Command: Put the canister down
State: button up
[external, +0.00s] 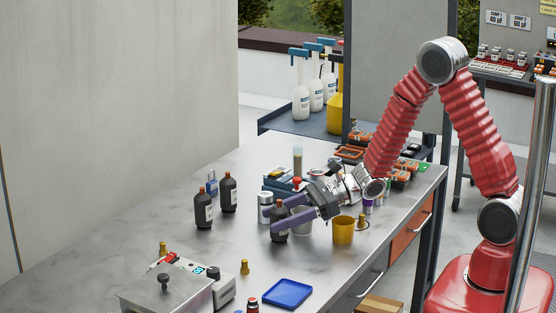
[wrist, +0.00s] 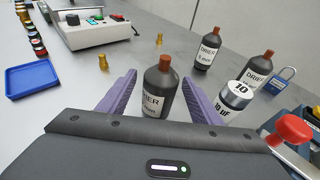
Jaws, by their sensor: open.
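A dark canister (wrist: 157,92) with a brown cap and a white DRIER label stands upright on the metal bench between the spread purple fingers of my gripper (wrist: 160,76). A gap shows beside the canister on each side in the wrist view. The gripper is open around it; its lower part is hidden by the gripper body. In the external view the same canister (external: 280,237) is partly covered by the fingers of my gripper (external: 276,217), which reach in low and level from the right. It appears to rest on the bench (external: 130,232).
Two like canisters (external: 203,210) (external: 229,193) stand to the left, near a blue padlock (external: 212,182). A silver capacitor (external: 265,207) stands close by. A yellow cup (external: 343,230) is to the right. A blue tray (external: 288,293) and brass fittings (external: 245,267) lie in front.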

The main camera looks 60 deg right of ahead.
jog(key=shift+c, duration=0.4)
jog(key=c, duration=1.4)
jog(key=shift+r, duration=0.1)
notch_tip(320, 180, up, 28)
dwell(0.5)
